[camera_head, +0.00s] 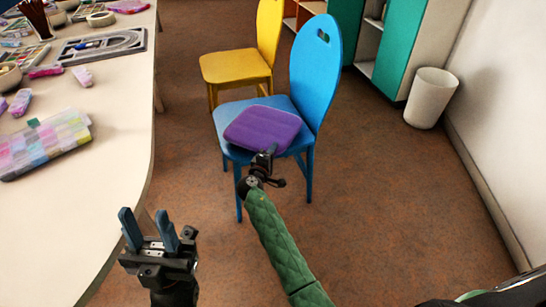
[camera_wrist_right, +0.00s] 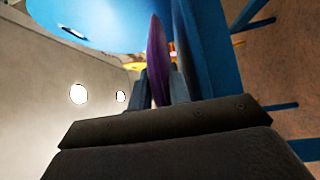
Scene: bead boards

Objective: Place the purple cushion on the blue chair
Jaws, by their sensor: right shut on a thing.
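The purple cushion (camera_head: 262,126) is at the seat of the blue chair (camera_head: 316,72) in the head view, over the seat's front part. I cannot tell whether it rests on the seat or is held just above it. My right gripper (camera_head: 268,158) is shut on the cushion's near edge. In the right wrist view the cushion (camera_wrist_right: 157,60) shows edge-on between the fingers (camera_wrist_right: 161,88), with the blue chair (camera_wrist_right: 213,50) close beside it. My left gripper (camera_head: 150,232) is open and empty, beside the table at the lower left.
A yellow chair (camera_head: 238,67) stands behind the blue chair. A white bin (camera_head: 431,98) stands by the right wall. A long table (camera_head: 110,130) with craft trays and a colourful bead box (camera_head: 45,144) fills the left side. The floor (camera_head: 370,180) right of the chair is clear.

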